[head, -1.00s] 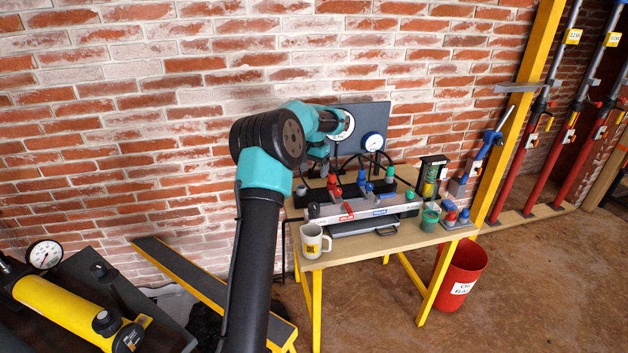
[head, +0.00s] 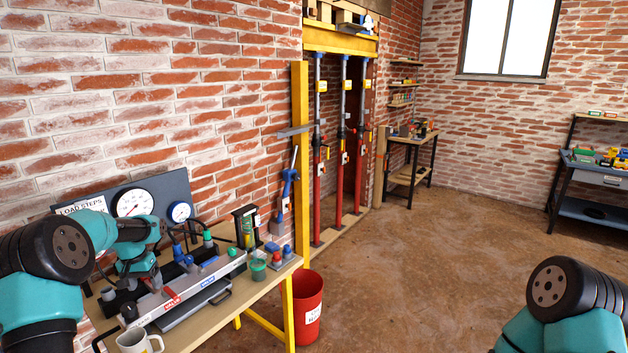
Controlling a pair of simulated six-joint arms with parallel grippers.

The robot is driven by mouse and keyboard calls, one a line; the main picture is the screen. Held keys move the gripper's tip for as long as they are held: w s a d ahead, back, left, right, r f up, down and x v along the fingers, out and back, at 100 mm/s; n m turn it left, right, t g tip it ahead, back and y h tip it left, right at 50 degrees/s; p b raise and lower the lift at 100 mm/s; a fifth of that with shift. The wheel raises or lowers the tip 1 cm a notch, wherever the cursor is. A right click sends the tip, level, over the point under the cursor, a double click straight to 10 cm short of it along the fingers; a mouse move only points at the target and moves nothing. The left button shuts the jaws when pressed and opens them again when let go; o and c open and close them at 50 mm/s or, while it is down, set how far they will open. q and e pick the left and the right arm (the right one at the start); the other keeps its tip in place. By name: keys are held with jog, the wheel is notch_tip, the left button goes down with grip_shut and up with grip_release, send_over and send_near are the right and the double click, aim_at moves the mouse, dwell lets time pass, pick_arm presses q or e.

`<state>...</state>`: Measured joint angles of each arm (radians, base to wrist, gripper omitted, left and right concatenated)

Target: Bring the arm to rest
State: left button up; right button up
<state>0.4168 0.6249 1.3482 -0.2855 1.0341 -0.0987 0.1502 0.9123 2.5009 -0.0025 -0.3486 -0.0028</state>
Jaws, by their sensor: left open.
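My left arm comes in from the left edge and bends over the workbench (head: 262,291). My left gripper (head: 150,280) hangs low over the bench, behind the silver manifold bar (head: 190,287) with red and blue labels. It is small and partly covered by my own wrist, and I see nothing held in it. Its jaws are open. I cannot tell whether it touches anything near it. My right arm shows only as a teal and black joint at the bottom right; its gripper is outside the view.
A gauge panel (head: 90,193) stands behind the bench. A white mug (head: 132,343) sits at its front, a green cup (head: 258,268) at its right. A red bin (head: 307,310) stands beside it. Red props (head: 339,180) fill the wall opening. The floor (head: 440,245) right of them is clear.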

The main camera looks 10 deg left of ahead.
pick_arm(q)
jog(key=shift+m+h, duration=0.4)
jog(key=shift+h, duration=0.3)
jog(key=d+f, duration=0.3)
jog(key=f, duration=0.1)
jog(key=d+f, duration=0.3)
jog(key=d, duration=0.1)
jog(key=d+f, duration=0.4)
jog(key=shift+s+d+f, duration=0.2)
jog(key=shift+s+f, duration=0.05)
jog(key=shift+f, duration=0.1)
jog(key=s+d+f+h, duration=0.1)
jog(key=s+d+f, duration=0.6)
jog(key=d, duration=0.3)
jog(key=s+d+f+h, duration=0.1)
jog(key=s+d+f, duration=0.6)
jog(key=d, duration=0.4)
jog(key=s+d+f, duration=0.1)
jog(key=s+d, duration=0.4)
jog(key=s, duration=0.6)
jog(key=shift+s+d+f, duration=0.2)
jog(key=shift+d+f, duration=0.05)
jog(key=shift+f, duration=0.1)
